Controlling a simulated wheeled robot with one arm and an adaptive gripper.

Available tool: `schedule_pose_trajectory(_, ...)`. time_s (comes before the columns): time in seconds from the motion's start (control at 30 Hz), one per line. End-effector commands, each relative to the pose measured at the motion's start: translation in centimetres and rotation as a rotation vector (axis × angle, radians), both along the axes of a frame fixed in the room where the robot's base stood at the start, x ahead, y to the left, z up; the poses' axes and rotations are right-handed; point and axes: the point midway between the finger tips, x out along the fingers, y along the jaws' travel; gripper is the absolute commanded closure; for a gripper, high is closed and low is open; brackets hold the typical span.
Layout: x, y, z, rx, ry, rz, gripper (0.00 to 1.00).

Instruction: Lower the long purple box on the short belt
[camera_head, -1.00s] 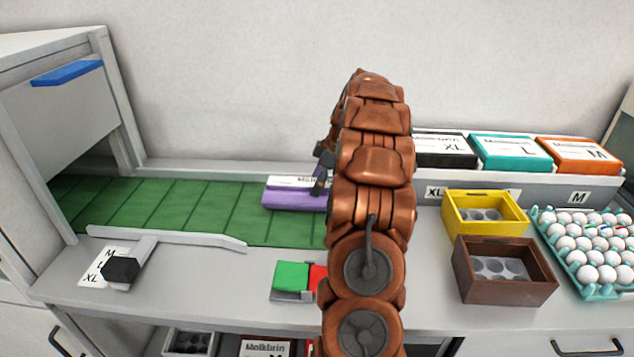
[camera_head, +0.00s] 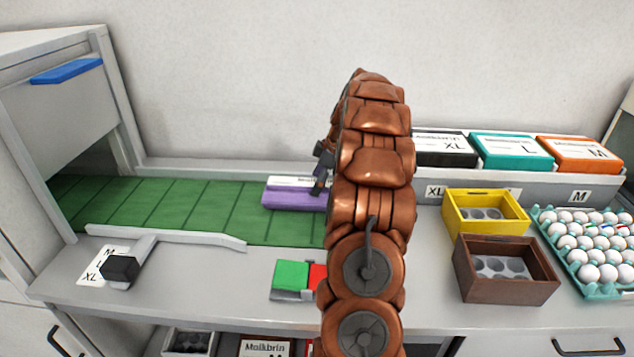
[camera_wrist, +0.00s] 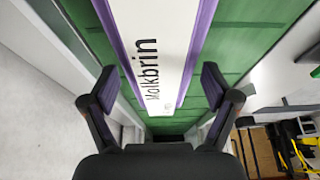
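The long purple box (camera_head: 292,197) with a white top label lies on the green short belt (camera_head: 170,207), at the belt's right part in the head view. My arm hides its right end. In the wrist view the purple box (camera_wrist: 160,45) runs away from me between the two fingers, its label facing up. My gripper (camera_wrist: 158,84) is open, one finger on each side of the box, with gaps showing between fingers and box. In the head view my gripper (camera_head: 321,172) is partly hidden by my arm, just above the box.
A grey guide rail (camera_head: 165,238) edges the belt's front. Green and red buttons (camera_head: 292,275) stand in front. At right are a yellow box (camera_head: 485,227), a brown box (camera_head: 505,285), a teal egg tray (camera_head: 590,290) and a row of lidded boxes (camera_head: 512,150).

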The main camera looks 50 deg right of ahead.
Motion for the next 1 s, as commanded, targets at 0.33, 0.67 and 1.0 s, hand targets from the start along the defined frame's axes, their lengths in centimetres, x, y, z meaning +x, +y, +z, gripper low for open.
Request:
schedule_pose_trajectory(0.33, 0.0, 0.0, -0.1, 0.000, 0.001, 0.000, 0.00)
schedule_pose_trajectory(0.67, -0.7, -0.7, 2.4, -0.006, -0.003, 0.000, 0.00)
schedule_pose_trajectory(1.0, -2.4, -2.0, 7.5, -0.001, -0.001, -0.001, 0.00)
